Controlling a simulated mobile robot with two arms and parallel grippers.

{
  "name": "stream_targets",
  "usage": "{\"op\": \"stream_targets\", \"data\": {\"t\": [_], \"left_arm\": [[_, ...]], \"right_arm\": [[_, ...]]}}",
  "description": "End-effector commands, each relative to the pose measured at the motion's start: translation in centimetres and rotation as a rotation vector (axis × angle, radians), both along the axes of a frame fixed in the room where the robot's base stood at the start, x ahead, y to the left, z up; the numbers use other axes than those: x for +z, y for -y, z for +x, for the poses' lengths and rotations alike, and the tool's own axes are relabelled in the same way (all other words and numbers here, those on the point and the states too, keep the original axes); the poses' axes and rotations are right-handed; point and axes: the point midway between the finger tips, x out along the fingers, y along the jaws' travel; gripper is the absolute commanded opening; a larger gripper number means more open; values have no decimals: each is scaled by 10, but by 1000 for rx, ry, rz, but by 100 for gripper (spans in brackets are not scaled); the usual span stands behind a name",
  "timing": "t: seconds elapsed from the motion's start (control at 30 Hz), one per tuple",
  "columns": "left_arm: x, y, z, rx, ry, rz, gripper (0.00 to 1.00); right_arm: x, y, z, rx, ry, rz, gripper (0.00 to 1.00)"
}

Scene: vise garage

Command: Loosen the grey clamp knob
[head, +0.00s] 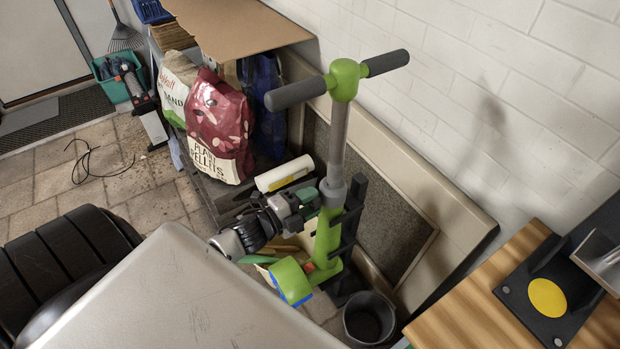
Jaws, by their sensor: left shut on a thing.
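A green and grey kick scooter (328,243) stands upright against the wall side, with black grips on its handlebar. A grey collar (333,190) joins its grey upper tube to the green lower stem. My left gripper (308,204) reaches in from the left, with its fingers at the stem just below this collar. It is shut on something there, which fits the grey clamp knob. The knob itself is hidden by the fingers, so I cannot tell its turn. My right gripper is not in view.
A black rack (350,215) stands right behind the stem. A dark bucket (369,317) stands at its foot. A red pellet bag (218,120) and a white roll (284,173) are behind. A wooden bench (455,303) is at right.

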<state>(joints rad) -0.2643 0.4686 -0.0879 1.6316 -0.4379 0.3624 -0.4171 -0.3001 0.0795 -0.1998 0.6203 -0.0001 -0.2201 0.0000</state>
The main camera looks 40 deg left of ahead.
Motion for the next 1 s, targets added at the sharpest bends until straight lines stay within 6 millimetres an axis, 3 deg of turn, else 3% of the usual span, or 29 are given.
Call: {"op": "stream_targets", "data": {"t": [0.03,0.07,0.23,0.57,1.0], "left_arm": [[-1,0,-1,0,-2,-3,16],[-1,0,-1,0,-2,-3,41],[-1,0,0,0,-2,-2,65],[-1,-1,-5,0,-3,-1,65],[-2,-31,-78,1,-5,-1,65]], "right_arm": [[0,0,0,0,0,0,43],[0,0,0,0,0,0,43],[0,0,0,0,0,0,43],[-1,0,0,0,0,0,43],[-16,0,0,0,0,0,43]]}}
